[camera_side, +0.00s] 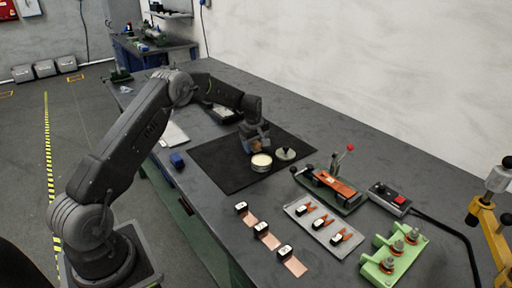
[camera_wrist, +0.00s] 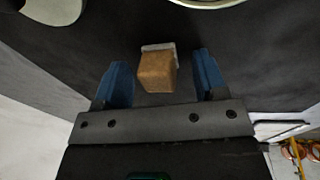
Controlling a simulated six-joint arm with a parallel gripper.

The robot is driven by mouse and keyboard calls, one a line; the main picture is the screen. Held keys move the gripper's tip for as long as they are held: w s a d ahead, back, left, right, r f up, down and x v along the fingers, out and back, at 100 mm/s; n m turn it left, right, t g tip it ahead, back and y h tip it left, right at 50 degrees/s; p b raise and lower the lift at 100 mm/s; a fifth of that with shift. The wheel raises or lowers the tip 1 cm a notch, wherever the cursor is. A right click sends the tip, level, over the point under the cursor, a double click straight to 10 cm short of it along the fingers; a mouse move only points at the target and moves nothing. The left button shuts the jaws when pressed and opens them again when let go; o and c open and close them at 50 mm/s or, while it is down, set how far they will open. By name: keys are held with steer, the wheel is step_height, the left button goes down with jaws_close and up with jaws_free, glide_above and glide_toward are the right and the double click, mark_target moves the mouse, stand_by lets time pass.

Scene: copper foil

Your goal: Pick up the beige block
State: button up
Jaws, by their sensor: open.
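The beige block (camera_wrist: 157,72) shows in the wrist view as a tan-brown block with a pale grey far edge. It lies between the two blue fingers of my gripper (camera_wrist: 160,82), with a gap to each finger. In the side view my gripper (camera_side: 255,146) is low over the black mat (camera_side: 215,168), and the block is hard to make out there. The gripper is open. Whether the fingertips are level with the block is not clear.
A round cream-topped tin (camera_side: 261,163) and a grey round lid with a knob (camera_side: 286,154) stand close beside the gripper. A small blue block (camera_side: 177,160) lies left of the mat. A clamp fixture (camera_side: 332,188) and a grey tray (camera_side: 323,224) stand to the right.

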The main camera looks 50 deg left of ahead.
mark_target(256, 142)
steer(key=c, duration=1)
steer(key=shift+c, duration=0.2)
steer(key=shift+r, duration=0.15)
step_height(256, 142, up, 4)
steer(key=shift+r, duration=0.1)
steer(key=s+a+r, duration=0.2)
steer(key=s, duration=0.1)
steer(key=s+a+r, duration=0.2)
steer(key=s, duration=0.1)
steer(key=s+a+r, duration=0.2)
steer(key=s+a, duration=0.1)
steer(key=shift+s+a+r, duration=0.1)
steer(key=shift+r, duration=0.2)
steer(key=shift+o, duration=1.3)
steer(key=shift+c, duration=1.1)
